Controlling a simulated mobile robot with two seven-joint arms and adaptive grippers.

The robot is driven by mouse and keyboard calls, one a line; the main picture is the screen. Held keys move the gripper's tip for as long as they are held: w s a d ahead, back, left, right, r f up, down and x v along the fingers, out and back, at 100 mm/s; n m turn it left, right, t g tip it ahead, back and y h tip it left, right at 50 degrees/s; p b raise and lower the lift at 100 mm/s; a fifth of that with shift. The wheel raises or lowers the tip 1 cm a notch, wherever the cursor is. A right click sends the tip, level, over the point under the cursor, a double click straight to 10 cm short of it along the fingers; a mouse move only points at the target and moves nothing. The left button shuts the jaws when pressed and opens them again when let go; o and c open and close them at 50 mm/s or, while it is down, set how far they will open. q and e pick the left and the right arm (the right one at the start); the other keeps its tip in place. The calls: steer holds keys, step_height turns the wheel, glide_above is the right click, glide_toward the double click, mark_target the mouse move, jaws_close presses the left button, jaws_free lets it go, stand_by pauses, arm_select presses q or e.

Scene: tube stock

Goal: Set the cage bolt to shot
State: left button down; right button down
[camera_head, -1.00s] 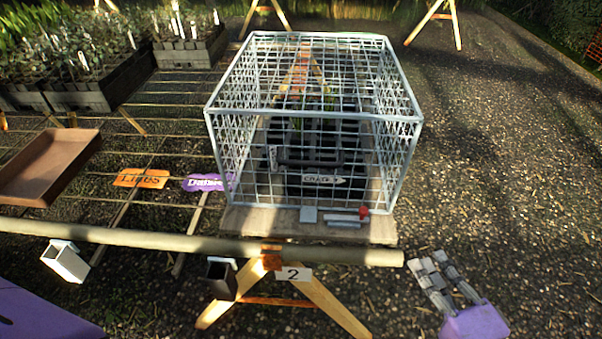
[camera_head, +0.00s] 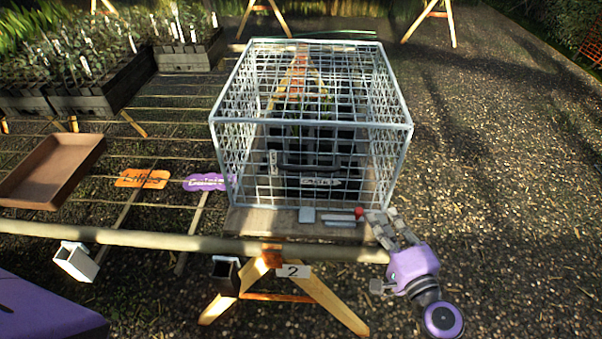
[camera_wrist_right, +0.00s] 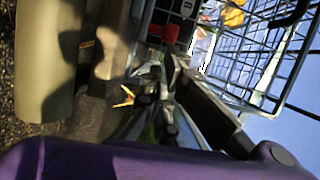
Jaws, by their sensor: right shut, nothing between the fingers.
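The wire cage (camera_head: 310,124) stands on a wooden board on the bench. Its bolt lies low along the front edge, with grey metal plates (camera_head: 338,217) and a red knob (camera_head: 359,212) at the right end. The red knob also shows in the right wrist view (camera_wrist_right: 163,32), just beyond the fingers. My right gripper (camera_head: 380,213) is shut and empty, with its fingertips close to the right of the knob. I cannot tell whether they touch it. My left gripper is not in view.
A black crate with a label (camera_head: 321,183) sits inside the cage. A pole (camera_head: 150,238) runs along the bench front, with a "2" tag (camera_head: 292,271) below it. A brown tray (camera_head: 52,170) and plant crates (camera_head: 95,95) are at left. Open gravel lies at right.

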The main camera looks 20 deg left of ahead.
mark_target(360, 215)
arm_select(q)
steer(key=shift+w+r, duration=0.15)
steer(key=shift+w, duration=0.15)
arm_select(e)
steer(key=shift+a, duration=0.2)
steer(key=shift+s+a, duration=0.1)
steer(key=shift+a, duration=0.25)
steer(key=a, duration=0.2)
steer(key=s+a, duration=0.1)
steer(key=shift+s+a+p, duration=0.1)
steer(key=shift+a+p, duration=0.3)
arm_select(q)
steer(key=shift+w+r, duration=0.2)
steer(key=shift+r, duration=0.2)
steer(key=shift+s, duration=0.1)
arm_select(e)
steer(key=shift+d, duration=0.15)
